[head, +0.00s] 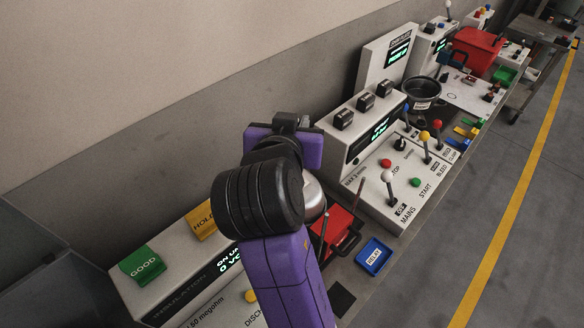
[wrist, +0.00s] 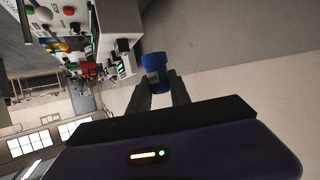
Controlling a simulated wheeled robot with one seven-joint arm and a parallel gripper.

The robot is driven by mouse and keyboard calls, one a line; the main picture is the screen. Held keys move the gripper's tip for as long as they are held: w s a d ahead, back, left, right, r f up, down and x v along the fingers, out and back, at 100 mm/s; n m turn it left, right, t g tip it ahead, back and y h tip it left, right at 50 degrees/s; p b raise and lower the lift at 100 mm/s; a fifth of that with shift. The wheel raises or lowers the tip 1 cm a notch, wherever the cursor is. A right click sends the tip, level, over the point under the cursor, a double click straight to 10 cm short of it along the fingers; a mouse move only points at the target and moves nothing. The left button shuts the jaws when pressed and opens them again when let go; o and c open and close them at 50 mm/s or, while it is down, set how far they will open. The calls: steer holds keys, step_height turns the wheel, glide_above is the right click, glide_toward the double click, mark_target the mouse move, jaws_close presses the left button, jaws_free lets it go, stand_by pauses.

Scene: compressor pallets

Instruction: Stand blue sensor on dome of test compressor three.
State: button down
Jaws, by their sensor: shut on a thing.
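My gripper (wrist: 163,82) is shut on a blue sensor (wrist: 154,62), a short blue cylinder with a paler band, seen between the dark fingertips in the wrist view. In the head view my purple gripper (head: 312,148) is raised near the wall, and its own hand and arm hide the sensor. A silver rounded surface (head: 313,196) shows partly behind my arm, beside a red open container. I cannot tell whether it is the dome of test compressor three. No compressor marked three can be made out in either view.
A white control panel (head: 388,188) with levers and buttons stands right of my arm. A small blue tray (head: 374,256) and a red container (head: 340,226) lie before it. A white insulation tester (head: 190,262) with green and yellow tags is at lower left. The floor at right is clear.

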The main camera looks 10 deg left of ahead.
step_height(320, 180, down, 13)
steer(key=shift+p, duration=0.5)
steer(key=shift+f, duration=0.2)
steer(key=c, duration=1.2)
jaws_free()
steer(key=shift+r, duration=0.25)
steer(key=b+v, duration=0.2)
steer(key=v, duration=1)
steer(key=shift+s+f, duration=0.1)
